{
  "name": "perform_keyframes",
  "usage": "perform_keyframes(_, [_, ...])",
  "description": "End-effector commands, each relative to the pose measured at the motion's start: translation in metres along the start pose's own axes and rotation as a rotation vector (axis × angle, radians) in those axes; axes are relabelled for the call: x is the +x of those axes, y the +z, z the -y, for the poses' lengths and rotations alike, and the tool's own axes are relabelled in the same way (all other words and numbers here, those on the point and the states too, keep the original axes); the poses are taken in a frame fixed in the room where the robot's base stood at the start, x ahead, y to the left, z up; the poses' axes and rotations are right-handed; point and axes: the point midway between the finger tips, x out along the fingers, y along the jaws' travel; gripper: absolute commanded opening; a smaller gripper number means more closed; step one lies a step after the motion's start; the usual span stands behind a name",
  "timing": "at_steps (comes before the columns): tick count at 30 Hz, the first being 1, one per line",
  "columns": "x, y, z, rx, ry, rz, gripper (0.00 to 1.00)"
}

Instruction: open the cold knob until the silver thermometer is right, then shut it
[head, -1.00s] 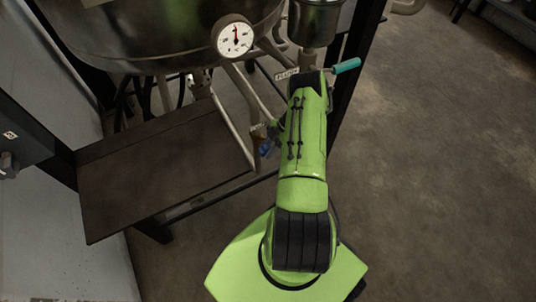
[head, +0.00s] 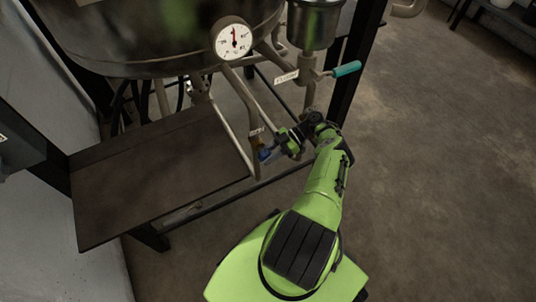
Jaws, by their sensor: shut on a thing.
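The blue cold knob (head: 264,155) sits low on a pipe under the vessel, at the picture's middle, with a small tag (head: 257,132) above it. My gripper (head: 272,151) reaches it from the right and is shut on it; the fingertips are small and partly hidden. The silver-rimmed thermometer (head: 233,39) is on the front of the vessel. Its dark red needle points nearly straight up; the scale numbers are too small to read surely.
A teal-handled lever (head: 346,69) sticks out to the right above my arm, beside a white label (head: 286,77). A steel cup (head: 313,22) hangs above it. A brown shelf (head: 155,175) lies at left. A dark frame post (head: 352,75) stands right; the floor beyond is clear.

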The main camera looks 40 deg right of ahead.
Motion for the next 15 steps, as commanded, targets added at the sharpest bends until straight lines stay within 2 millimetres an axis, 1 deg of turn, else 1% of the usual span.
perform_keyframes(13, [0.0022,0.0002,0.0007,-0.002,-0.006,-0.011,0.00])
perform_keyframes(14, [0.0022,0.0002,0.0007,-0.002,-0.006,-0.011,0.33])
perform_keyframes(15, [0.0022,0.0001,0.0006,-0.002,-0.006,-0.011,0.40])
